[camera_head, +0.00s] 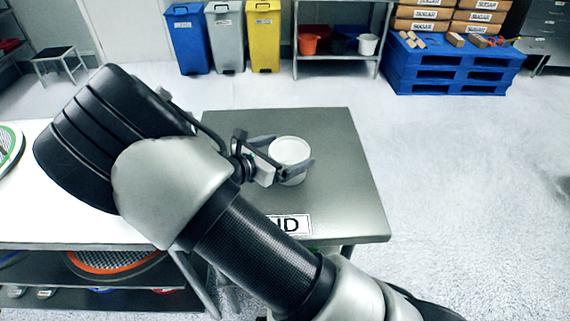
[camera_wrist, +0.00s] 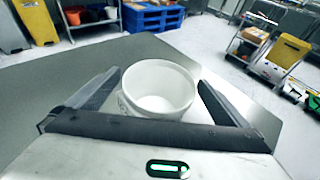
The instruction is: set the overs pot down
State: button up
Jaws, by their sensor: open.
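The overs pot is a white, round, open-topped pot (camera_head: 290,153). It stands upright on the grey metal table (camera_head: 350,190), and it also shows in the wrist view (camera_wrist: 158,88), where its inside looks empty. My gripper (camera_head: 290,158) is open around the pot, one finger on each side. In the wrist view my gripper (camera_wrist: 158,88) shows a gap between each finger and the pot wall.
A white table (camera_head: 60,205) adjoins on the left, with sieves on its shelf. Blue, grey and yellow bins (camera_head: 263,38) stand behind. A blue pallet (camera_head: 450,70) with sugar boxes is at the back right. The grey table's right side is clear.

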aim_at(301, 146)
jog(key=x, duration=0.5)
jog(key=shift+w+d+b, duration=0.1)
jog(key=shift+d+b, duration=0.05)
jog(key=shift+b, duration=0.15)
jog(key=shift+r, duration=0.1)
jog(key=c, duration=1.2)
